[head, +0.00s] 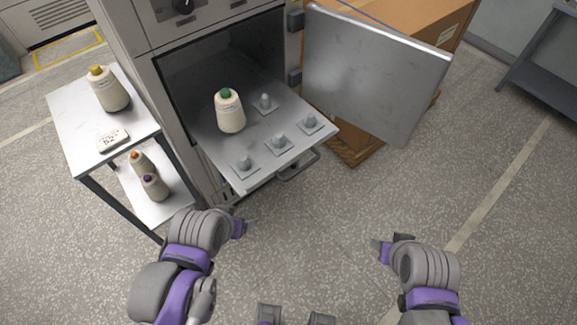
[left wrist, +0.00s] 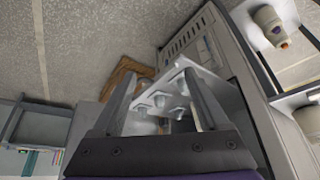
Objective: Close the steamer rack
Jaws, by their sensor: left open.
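The steamer rack (head: 258,132) is a grey metal tray pulled out of the open steamer (head: 210,52) in the head view. A cream cone with a green top (head: 229,112) stands upright on it, and several other pegs (head: 280,142) are bare. A bar handle (head: 299,166) sits at its front edge. My left gripper (head: 246,228) is in front of and below the rack, apart from it. In the left wrist view, my left gripper's fingers (left wrist: 163,85) are open and empty, with the rack (left wrist: 184,68) beyond them. My right gripper (head: 379,250) is lower right, clear of the rack; its jaw opening is unclear.
The steamer door (head: 372,75) stands swung open to the right, before a cardboard box (head: 405,22) on a wooden pallet (head: 358,150). A cart (head: 75,125) at left holds a yellow-topped cone (head: 108,90), a label block (head: 113,140) and lower cones. Floor in front is clear.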

